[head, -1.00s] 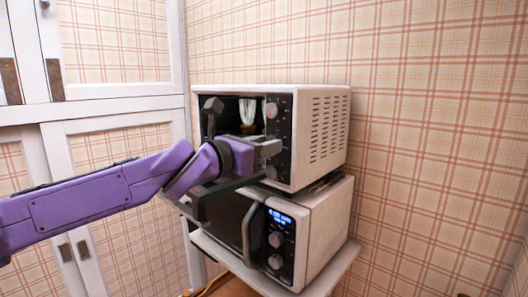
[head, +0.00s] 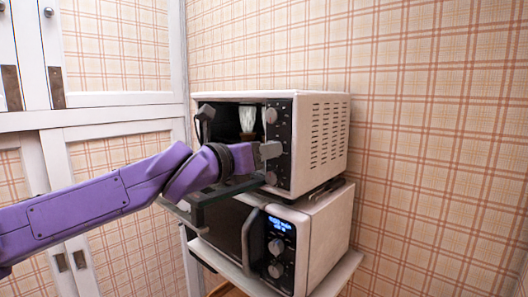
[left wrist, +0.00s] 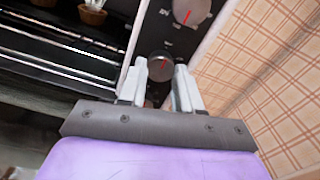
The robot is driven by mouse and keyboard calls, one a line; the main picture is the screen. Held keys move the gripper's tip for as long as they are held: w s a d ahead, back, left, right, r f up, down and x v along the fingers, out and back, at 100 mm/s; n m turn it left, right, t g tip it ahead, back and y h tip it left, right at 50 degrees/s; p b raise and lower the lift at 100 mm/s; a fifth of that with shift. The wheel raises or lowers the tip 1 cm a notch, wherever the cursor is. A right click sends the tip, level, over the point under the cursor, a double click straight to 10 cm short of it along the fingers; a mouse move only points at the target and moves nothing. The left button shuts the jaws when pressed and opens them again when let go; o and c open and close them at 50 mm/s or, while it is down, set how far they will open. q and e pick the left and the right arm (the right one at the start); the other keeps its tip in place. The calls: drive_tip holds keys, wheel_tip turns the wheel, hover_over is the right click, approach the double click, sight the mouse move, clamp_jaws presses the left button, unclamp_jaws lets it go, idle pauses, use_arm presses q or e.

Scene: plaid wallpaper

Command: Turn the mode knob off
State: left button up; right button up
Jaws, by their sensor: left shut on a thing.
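The toaster oven (head: 320,140) has a black control panel with knobs in a column. Its upper knob (head: 271,115) and lower knob (head: 271,178) show in the head view. My left gripper (head: 279,150) is at the panel between them and hides the middle knob there. In the left wrist view my gripper (left wrist: 160,70) is shut on this dark middle knob (left wrist: 160,64), with a pale finger on each side. A red pointer line shows on the knob's face. The upper knob (left wrist: 191,10) is beyond it. Which knob is the mode knob, I cannot read. My right gripper is not in view.
The oven door (head: 230,190) is folded down open, below my left forearm. A white-topped item (head: 247,118) stands inside the oven. A microwave (head: 325,235) with a lit blue display is underneath, on a white shelf (head: 335,275). White cabinets stand at left.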

use_arm(q)
drive_tip(key=o, duration=1)
drive_tip(key=shift+f, duration=0.15)
drive_tip(key=shift+o, duration=0.2)
drive_tip(key=b+v, duration=0.2)
drive_tip(key=v, duration=0.8)
drive_tip(key=shift+s+a+b, duration=0.2)
drive_tip(key=shift+s+b, duration=0.05)
drive_tip(key=shift+b, duration=0.1)
